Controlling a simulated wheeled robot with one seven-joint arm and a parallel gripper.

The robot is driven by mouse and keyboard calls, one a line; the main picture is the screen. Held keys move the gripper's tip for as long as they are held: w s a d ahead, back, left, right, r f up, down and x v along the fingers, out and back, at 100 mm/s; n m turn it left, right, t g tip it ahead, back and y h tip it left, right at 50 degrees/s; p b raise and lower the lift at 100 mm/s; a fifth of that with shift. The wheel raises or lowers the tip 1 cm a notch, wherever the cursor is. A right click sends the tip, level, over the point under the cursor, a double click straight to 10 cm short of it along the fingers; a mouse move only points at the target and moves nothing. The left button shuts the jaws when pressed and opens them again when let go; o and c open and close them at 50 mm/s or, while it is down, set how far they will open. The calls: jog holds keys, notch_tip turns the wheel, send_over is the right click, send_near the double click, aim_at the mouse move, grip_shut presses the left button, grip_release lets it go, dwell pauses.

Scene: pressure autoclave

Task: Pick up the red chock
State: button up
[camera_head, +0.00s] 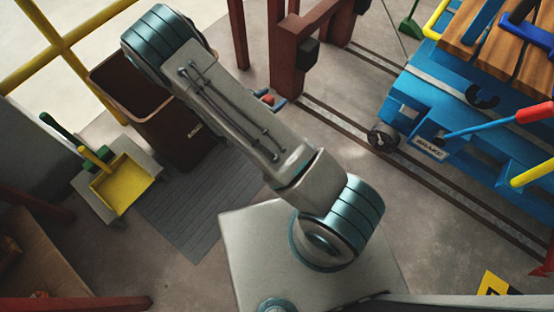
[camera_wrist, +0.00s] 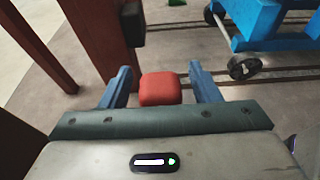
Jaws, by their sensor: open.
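The red chock (camera_wrist: 160,89) is a small block with rounded edges in the middle of the wrist view. My gripper (camera_wrist: 160,80) is open, with one blue finger on each side of the chock and a gap visible on both sides. I cannot tell how far the chock is below or ahead of the fingertips. In the head view the red chock (camera_head: 267,99) shows as a small patch beside my arm, mostly hidden, with a blue finger of my gripper (camera_head: 279,104) next to it.
A dark red post frame (camera_head: 288,62) stands close to my gripper on the left. The blue cart (camera_head: 410,103) stands on rails (camera_head: 345,124) to the right. A brown bin (camera_head: 165,120) is under my arm. A yellow dustpan (camera_head: 122,184) lies at left.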

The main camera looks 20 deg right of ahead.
grip_shut()
jog(key=shift+r, duration=0.1)
dwell(1.2)
